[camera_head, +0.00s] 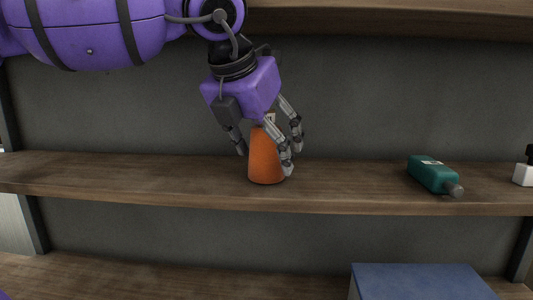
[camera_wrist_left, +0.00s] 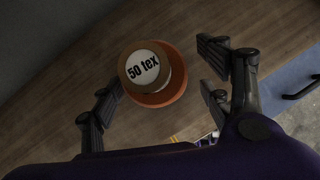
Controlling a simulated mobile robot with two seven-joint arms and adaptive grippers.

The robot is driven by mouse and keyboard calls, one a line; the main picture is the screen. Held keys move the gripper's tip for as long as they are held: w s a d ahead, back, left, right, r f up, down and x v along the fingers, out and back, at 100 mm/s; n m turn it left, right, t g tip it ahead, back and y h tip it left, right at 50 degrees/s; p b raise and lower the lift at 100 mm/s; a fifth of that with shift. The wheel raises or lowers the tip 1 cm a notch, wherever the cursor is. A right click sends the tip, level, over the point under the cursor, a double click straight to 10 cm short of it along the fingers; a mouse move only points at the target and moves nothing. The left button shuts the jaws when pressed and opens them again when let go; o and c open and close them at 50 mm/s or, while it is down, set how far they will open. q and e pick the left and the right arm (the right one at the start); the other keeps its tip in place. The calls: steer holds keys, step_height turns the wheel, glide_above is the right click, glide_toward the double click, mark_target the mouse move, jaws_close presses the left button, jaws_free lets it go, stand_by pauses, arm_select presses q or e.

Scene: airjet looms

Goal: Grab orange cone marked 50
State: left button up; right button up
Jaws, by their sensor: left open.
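The orange cone (camera_head: 265,158) stands upright on the middle wooden shelf. In the left wrist view the cone (camera_wrist_left: 160,97) is seen from above, and its pale round top reads "50 tex". My left gripper (camera_head: 268,155) points down over the cone with its fingers spread on both sides of it. In the left wrist view the fingers of my left gripper (camera_wrist_left: 160,105) are wide apart, with the cone between and slightly beyond them. The gripper is open and holds nothing. Part of the cone's upper side is hidden by the fingers in the head view. My right gripper is not in view.
A teal bottle (camera_head: 432,174) lies on the shelf (camera_head: 340,190) to the right, and a white and black item (camera_head: 524,172) stands at the far right edge. A blue box (camera_head: 420,281) is on the lower shelf. The shelf left of the cone is clear.

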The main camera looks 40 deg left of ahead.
arm_select(q)
steer(key=shift+x, duration=0.85)
steer(key=shift+c, duration=0.5)
steer(key=shift+r, duration=0.1)
steer(key=c, duration=1.3)
steer(key=shift+c, duration=0.2)
